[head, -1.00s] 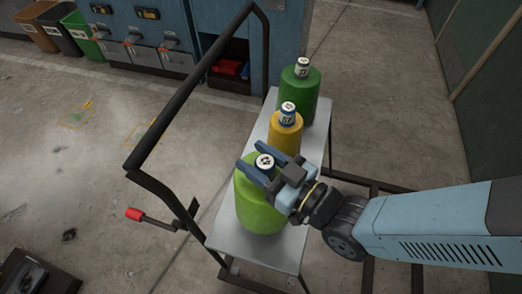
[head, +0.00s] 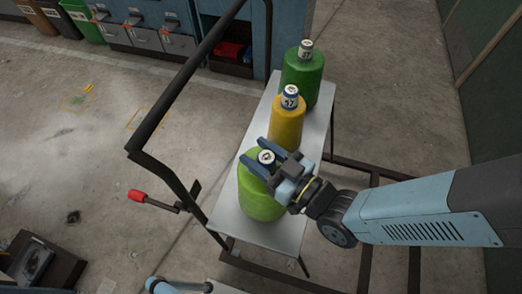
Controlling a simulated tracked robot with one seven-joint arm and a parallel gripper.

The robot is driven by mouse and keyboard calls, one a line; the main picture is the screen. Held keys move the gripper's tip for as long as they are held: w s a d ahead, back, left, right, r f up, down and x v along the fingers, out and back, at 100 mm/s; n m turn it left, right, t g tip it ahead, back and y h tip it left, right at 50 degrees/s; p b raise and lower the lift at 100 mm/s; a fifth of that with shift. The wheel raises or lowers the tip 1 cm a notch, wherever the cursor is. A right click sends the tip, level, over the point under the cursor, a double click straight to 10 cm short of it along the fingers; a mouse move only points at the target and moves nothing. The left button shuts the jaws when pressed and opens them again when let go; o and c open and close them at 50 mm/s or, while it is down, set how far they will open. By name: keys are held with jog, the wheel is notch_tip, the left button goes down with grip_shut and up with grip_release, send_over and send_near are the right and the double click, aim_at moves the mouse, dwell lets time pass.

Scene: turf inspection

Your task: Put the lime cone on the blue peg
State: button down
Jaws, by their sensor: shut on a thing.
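The lime cone (head: 262,204) looks like a rounded, bottle-shaped body with a narrow, labelled top. It is at the near end of a narrow pale bench (head: 285,234). My gripper (head: 254,152) comes in from the right, its two blue fingers around the lime cone's narrow top, shut on it. The cone looks upright. Its base appears at the bench top, and I cannot tell whether it touches or is slightly lifted. The fingers hide part of its top. I cannot make out a blue peg in this view.
A yellow piece (head: 287,126) and a green piece (head: 302,80) stand behind on the same bench. A black rail (head: 190,88) runs along the left, with a red-ended lever (head: 137,196) below. Blue cabinets (head: 165,22) line the back. A dark box (head: 40,262) is at lower left.

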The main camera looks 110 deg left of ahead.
jog(key=shift+c, duration=2.4)
grip_release()
jog(key=v, duration=1.2)
jog(key=shift+w, duration=0.1)
